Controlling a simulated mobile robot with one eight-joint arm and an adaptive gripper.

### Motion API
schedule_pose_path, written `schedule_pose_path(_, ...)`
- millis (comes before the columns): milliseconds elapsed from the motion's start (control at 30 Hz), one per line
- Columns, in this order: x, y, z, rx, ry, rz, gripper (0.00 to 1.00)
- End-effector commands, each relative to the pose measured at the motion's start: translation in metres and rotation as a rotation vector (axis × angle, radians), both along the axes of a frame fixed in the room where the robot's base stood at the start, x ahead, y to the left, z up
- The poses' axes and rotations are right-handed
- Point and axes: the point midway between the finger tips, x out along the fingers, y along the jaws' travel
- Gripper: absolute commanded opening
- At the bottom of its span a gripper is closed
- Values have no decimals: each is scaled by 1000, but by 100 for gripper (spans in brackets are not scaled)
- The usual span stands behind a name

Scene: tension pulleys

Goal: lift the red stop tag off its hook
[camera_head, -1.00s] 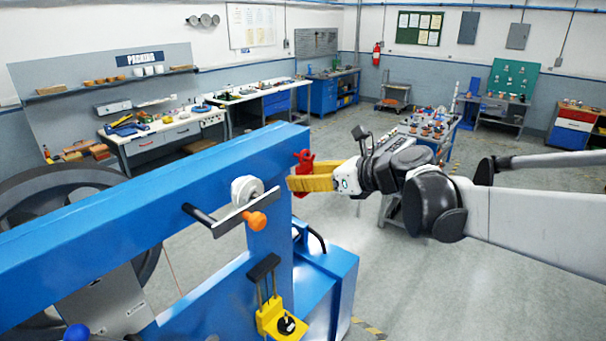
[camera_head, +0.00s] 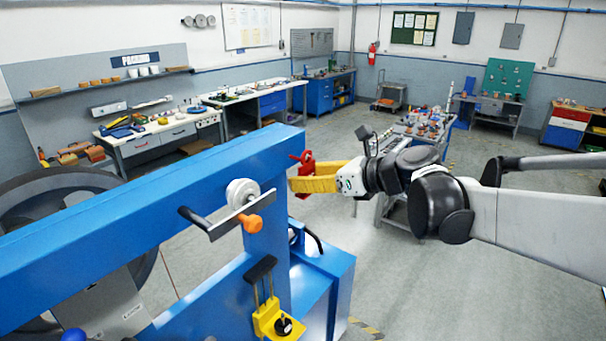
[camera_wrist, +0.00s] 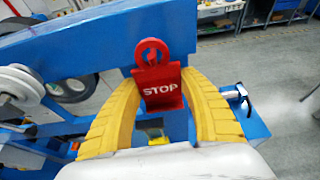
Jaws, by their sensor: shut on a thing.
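The red stop tag (camera_head: 304,165) is at the right end of the blue beam. In the wrist view its ring is on top and the plate marked STOP (camera_wrist: 162,92) hangs below, between my yellow fingers. My gripper (camera_head: 297,184) reaches in from the right and is shut on the tag, one curved finger on each side of the plate. The hook cannot be made out in either view, so I cannot tell whether the ring is still around it.
The blue beam (camera_head: 130,205) and its post fill the left front. A white pulley (camera_head: 242,192), an orange knob (camera_head: 251,223) and a yellow bracket (camera_head: 272,318) are fixed near it. Open floor (camera_head: 430,290) lies to the right. Workbenches stand farther back.

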Motion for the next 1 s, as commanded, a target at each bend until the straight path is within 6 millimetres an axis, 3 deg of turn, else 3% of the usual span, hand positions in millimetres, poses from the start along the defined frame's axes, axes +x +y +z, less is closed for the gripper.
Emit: schedule_pose_path(1000,-11,-15,6,2,0,-3,19)
